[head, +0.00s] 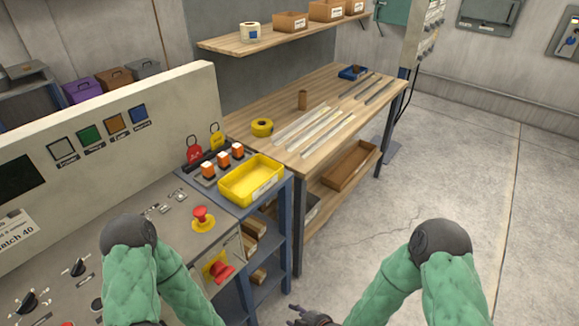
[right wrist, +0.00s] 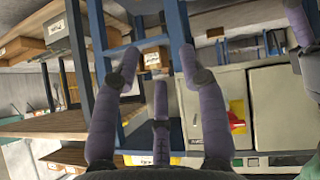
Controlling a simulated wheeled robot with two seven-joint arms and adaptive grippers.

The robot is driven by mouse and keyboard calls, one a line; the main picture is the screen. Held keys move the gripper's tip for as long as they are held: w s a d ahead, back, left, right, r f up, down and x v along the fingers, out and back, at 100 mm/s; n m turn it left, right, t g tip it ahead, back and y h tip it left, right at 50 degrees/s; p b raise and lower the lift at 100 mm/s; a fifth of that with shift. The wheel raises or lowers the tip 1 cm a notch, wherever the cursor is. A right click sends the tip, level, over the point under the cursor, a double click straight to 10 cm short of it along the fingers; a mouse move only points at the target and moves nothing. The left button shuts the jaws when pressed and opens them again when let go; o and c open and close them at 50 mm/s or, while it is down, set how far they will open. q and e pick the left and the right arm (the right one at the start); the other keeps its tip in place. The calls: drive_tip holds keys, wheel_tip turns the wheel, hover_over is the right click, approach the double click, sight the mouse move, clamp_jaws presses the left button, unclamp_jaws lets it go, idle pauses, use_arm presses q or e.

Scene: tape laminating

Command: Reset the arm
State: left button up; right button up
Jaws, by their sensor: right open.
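My right gripper (head: 308,317) shows only in part at the bottom edge of the head view, in front of the shelf unit and above the floor. In the right wrist view its purple fingers (right wrist: 158,68) are spread apart with nothing held between them. My left arm comes in at the lower left of the head view, bent over the control console; its gripper is out of the picture. On the wooden workbench (head: 385,102) lie a yellow tape roll (head: 262,127) and several flat strips (head: 313,132).
A grey control console (head: 178,222) with a red emergency button (head: 203,217) stands at the left. A yellow bin (head: 251,179) sits on the blue shelf unit (head: 285,215) beside the bench. A wall shelf (head: 285,35) holds boxes. The floor (head: 470,170) at the right is clear.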

drive_tip(key=s+d+f+m+g+h+p, duration=0.1)
drive_tip(key=s+d+f+m+g, duration=0.2)
drive_tip(key=s+m, duration=0.2)
drive_tip(key=s+d+f+m+g+h+p, duration=0.1)
drive_tip(key=s+d+f+m+g, duration=0.2)
drive_tip(key=m, duration=0.6)
drive_tip(key=s+d, duration=0.1)
drive_tip(key=s, duration=0.1)
drive_tip(key=shift+s+d+m+g, duration=0.25)
drive_tip(key=shift+s+m+g, duration=0.15)
drive_tip(key=shift+c, duration=0.3)
